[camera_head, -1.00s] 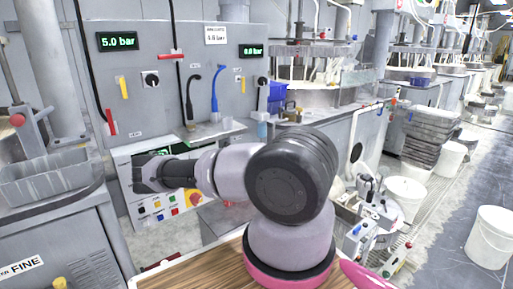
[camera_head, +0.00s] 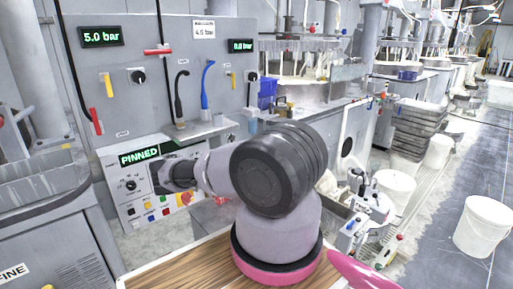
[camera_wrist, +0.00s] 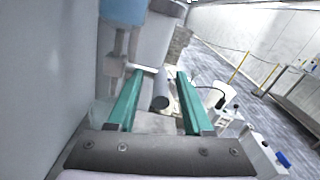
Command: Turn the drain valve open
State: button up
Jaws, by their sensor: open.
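My gripper (camera_head: 172,175) is in front of the white control box in the head view. In the wrist view its two green fingers (camera_wrist: 156,85) are apart with nothing held between them. Several valve-like handles show on the grey wall panel (camera_head: 140,110): a yellow lever (camera_head: 108,86) at left, a second yellow lever (camera_head: 233,79), a red bar handle (camera_head: 157,50) and a red lever (camera_head: 96,121). I cannot tell which, if any, is the drain valve. In the wrist view a dark-ended grey cylinder (camera_wrist: 160,102) lies beyond the fingers; I cannot tell what it is.
The control box (camera_head: 115,165) has a green "PINNED" display (camera_head: 139,156), a knob and coloured buttons. Black and blue hoses (camera_head: 206,90) hang above a small shelf (camera_head: 205,131). A wooden top (camera_head: 190,268) is in front. White buckets (camera_head: 483,226) stand right; the floor there is partly clear.

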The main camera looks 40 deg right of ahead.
jog(key=shift+d, duration=0.15)
grip_shut()
jog(key=shift+f+h, duration=0.15)
jog(key=shift+h, duration=0.15)
jog(key=shift+f+h, duration=0.2)
jog(key=shift+h, duration=0.7)
jog(key=shift+d+f+h, duration=0.1)
jog(key=shift+f+h, duration=0.1)
jog(key=shift+h, duration=1.4)
grip_release()
jog(key=shift+f, duration=0.1)
